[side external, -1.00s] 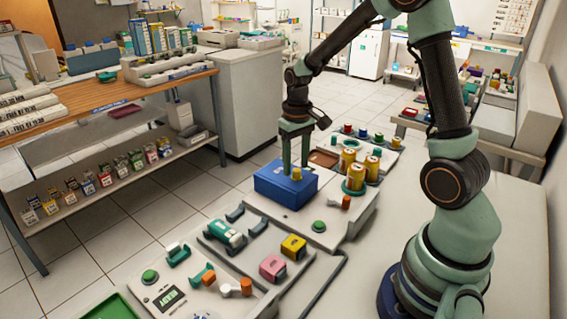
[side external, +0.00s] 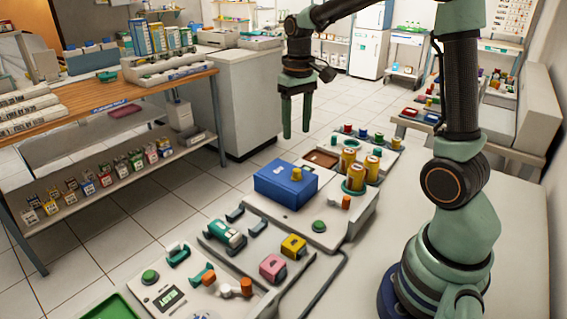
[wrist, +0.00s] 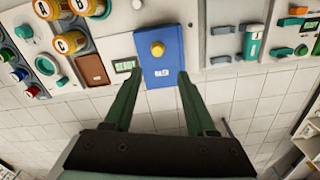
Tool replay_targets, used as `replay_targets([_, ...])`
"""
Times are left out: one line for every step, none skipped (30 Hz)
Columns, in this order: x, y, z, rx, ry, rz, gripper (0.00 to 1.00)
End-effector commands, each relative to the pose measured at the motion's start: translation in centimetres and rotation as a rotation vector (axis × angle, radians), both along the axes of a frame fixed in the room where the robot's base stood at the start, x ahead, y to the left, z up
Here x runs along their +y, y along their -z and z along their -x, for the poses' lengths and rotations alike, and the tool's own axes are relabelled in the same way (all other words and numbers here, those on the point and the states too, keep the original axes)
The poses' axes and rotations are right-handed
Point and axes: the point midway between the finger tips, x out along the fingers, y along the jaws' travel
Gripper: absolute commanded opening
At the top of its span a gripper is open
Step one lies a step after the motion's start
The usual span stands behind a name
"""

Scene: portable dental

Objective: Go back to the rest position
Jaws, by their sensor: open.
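My gripper (side external: 296,118) is raised in the air above and behind the blue box in the side view. Its two green fingers point down, apart from each other, with nothing between them. In the wrist view the open fingers (wrist: 156,76) reach toward the blue box (wrist: 163,62) without a visible hold on it. The blue box (side external: 285,188) sits on a pale bench unit, with a yellow knob (side external: 297,174) on top. The knob also shows in the wrist view (wrist: 157,48).
A teal device (side external: 225,234), a pink block (side external: 273,267) and a yellow block (side external: 293,246) sit on the front unit. A wooden-topped table (side external: 130,97) stands at the left. The air around my gripper is clear.

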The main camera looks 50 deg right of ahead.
Motion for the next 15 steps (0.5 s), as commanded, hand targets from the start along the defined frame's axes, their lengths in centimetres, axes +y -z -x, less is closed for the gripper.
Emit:
replay_targets([0.2, -0.2, 0.1, -0.006, -0.003, 0.002, 0.57])
replay_targets([0.3, -0.3, 0.1, -0.012, -0.006, 0.003, 0.57])
replay_targets([0.6, -0.6, 0.3, -0.022, -0.012, 0.006, 0.57])
replay_targets([0.9, -0.9, 0.5, -0.034, -0.018, 0.009, 0.57])
replay_targets([1.3, -1.2, 0.7, -0.046, -0.025, 0.012, 0.57])
replay_targets([1.9, -1.8, 1.1, -0.067, -0.037, 0.018, 0.57])
replay_targets([2.4, -2.2, 1.4, -0.086, -0.047, 0.022, 0.57])
replay_targets([2.9, -2.6, 1.8, -0.106, -0.057, 0.026, 0.57])
replay_targets([3.6, -3.1, 2.3, -0.132, -0.072, 0.032, 0.57])
replay_targets([4.2, -3.4, 2.8, -0.154, -0.083, 0.036, 0.57])
replay_targets([4.7, -3.7, 3.2, -0.175, -0.094, 0.040, 0.57])
replay_targets([5.4, -4.1, 3.8, -0.201, -0.109, 0.044, 0.57])
replay_targets([5.8, -4.3, 4.3, -0.222, -0.120, 0.048, 0.57])
replay_targets([6.3, -4.5, 4.7, -0.242, -0.131, 0.050, 0.57])
replay_targets([6.9, -4.7, 5.3, -0.270, -0.145, 0.053, 0.57])
